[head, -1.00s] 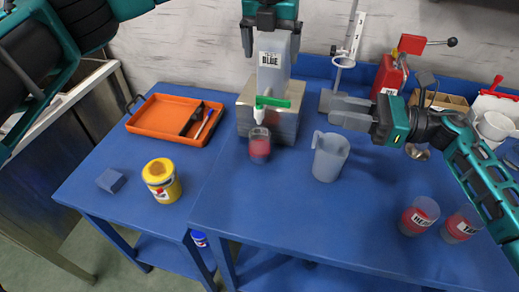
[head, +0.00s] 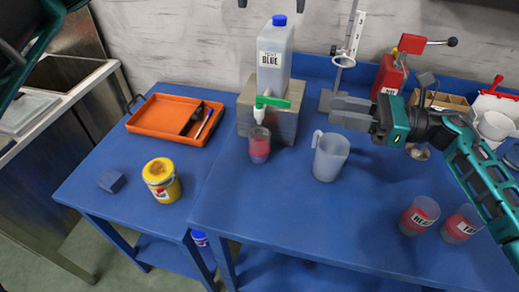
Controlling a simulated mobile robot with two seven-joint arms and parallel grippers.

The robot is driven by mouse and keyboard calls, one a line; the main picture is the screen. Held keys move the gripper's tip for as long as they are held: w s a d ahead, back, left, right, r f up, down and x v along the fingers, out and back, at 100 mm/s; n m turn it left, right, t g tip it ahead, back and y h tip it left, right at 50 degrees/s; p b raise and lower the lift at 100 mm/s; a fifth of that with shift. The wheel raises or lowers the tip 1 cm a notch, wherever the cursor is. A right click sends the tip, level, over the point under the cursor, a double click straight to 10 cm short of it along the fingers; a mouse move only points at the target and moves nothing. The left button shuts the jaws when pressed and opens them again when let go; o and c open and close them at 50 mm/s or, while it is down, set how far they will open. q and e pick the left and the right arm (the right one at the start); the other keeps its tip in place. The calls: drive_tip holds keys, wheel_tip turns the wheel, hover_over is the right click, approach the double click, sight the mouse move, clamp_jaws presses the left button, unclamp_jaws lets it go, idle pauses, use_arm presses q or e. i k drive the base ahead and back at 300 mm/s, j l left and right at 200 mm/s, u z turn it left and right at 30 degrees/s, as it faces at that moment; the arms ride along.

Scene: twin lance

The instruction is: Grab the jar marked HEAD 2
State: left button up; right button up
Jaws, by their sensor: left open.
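Three clear jars with red contents stand on the blue bench: one (head: 259,150) below the green tap of the dispenser, and two at the right front, a left one (head: 417,222) and a right one (head: 460,230). Both front jars carry white labels too small to read surely, so I cannot tell which is HEAD 2. My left gripper (head: 271,3) shows only its two spread fingertips at the top edge, above the jug, empty. My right gripper (head: 334,110) points left above the bench, behind the grey pitcher and away from the front jars; its finger gap is unclear.
A grey jug (head: 274,62) labelled BLUE stands on a block (head: 285,120). A grey pitcher (head: 330,157) stands mid-bench. An orange tray (head: 160,112), yellow can (head: 163,182) and blue block (head: 111,181) are on the left table. The bench's front middle is clear.

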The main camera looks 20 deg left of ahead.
sight(258, 137)
drive_tip(key=k, duration=1.5)
